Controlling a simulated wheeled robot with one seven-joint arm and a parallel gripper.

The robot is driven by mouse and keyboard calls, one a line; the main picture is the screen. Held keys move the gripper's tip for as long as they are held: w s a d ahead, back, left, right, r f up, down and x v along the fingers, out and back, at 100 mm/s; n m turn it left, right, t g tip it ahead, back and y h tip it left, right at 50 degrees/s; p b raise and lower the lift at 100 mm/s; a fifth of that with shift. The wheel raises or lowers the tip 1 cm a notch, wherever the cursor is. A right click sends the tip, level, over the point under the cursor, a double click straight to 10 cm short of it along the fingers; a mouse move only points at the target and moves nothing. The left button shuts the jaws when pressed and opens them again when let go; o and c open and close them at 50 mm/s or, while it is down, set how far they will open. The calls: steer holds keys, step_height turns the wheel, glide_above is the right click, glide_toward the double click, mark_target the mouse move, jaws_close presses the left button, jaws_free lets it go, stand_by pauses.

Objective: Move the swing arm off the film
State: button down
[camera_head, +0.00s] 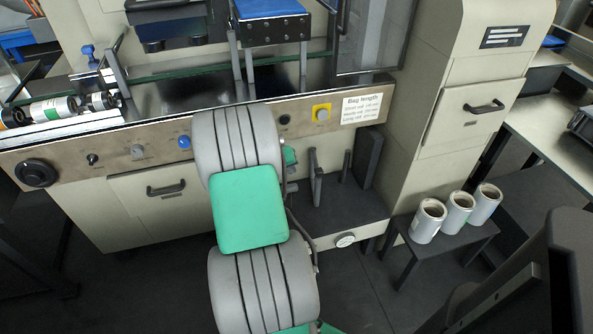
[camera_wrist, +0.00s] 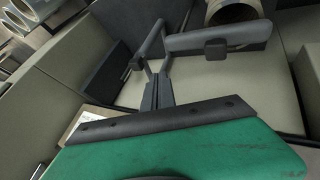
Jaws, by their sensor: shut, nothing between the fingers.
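In the wrist view my gripper (camera_wrist: 157,92) shows its two dark fingers together, shut and empty. Just beyond the fingertips is a grey swing arm (camera_wrist: 240,36), a thick bar with a black block on its underside. I cannot tell whether the fingertips touch it. A roll with a brown core (camera_wrist: 234,11), apparently the film roll, shows at the top edge behind the bar. Whether the bar rests on the film is not clear.
A second thin grey bar (camera_wrist: 147,45) stands left of the swing arm. In the head view, upright posts (camera_head: 316,178) stand on a dark low shelf (camera_head: 350,218). A bag length sign (camera_head: 361,108) is on the panel. Three white cans (camera_head: 459,212) stand on a stool at right.

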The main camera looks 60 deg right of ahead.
steer(key=s+d+f+b, duration=0.2)
steer(key=s+d+f, duration=0.1)
steer(key=d+f, duration=0.3)
steer(key=shift+s+d+f, duration=0.15)
steer(key=shift+d, duration=0.65)
steer(key=shift+s, duration=0.1)
